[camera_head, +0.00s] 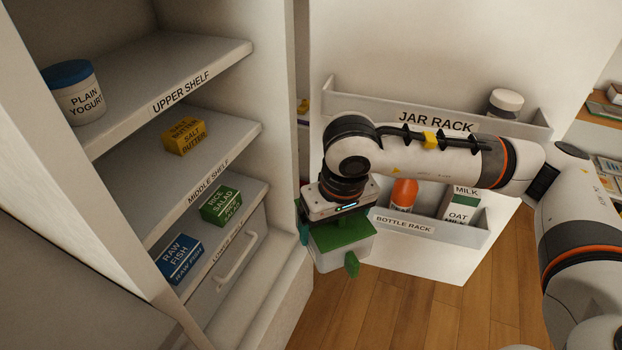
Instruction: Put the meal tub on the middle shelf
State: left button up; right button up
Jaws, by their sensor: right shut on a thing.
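The meal tub (327,263), a pale tub with a green lid, hangs in my right gripper (331,247) in front of the open door. The gripper points down and is shut on the tub, and its body hides part of the lid. The middle shelf (150,195) is to the left inside the open fridge. A yellow salt butter box (184,137) sits on it toward the back, and its front part is bare. The tub is outside the fridge, to the right of the shelf edge. My left gripper is out of view.
A plain yogurt tub (75,92) stands on the upper shelf (150,65). Rice salad (220,206) and raw fish (180,260) boxes are on the lower shelf. The door carries a jar rack (520,128) and a bottle rack (430,229) holding an orange bottle and an oat milk carton.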

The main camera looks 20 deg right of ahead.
jog(key=a+r+n+y, duration=0.1)
jog(key=a+r+n, duration=0.1)
jog(key=a+n, duration=0.3)
jog(key=a+r+n, duration=0.2)
jog(key=a+r, duration=0.1)
jog(key=a, duration=0.4)
jog(key=w+a+f+n+g, duration=0.1)
jog(key=w+a+f+n, duration=0.3)
jog(key=a+f+n, duration=0.1)
jog(key=s+d+r+m, duration=0.6)
jog(key=d+r+m, duration=0.2)
jog(key=r, duration=0.2)
jog(key=w+a+m+t+h, duration=0.1)
jog(key=w+a+m, duration=0.3)
jog(key=w+a, duration=0.4)
jog(key=shift+a, duration=0.8)
jog(key=s+d+f, duration=0.2)
jog(key=d+f, duration=0.1)
jog(key=d, duration=0.3)
jog(key=s+d+f, duration=0.2)
jog(key=d+f, duration=0.1)
jog(key=d, duration=0.3)
jog(key=s+d+f, duration=0.2)
jog(key=d+f, duration=0.2)
jog(key=d, duration=0.3)
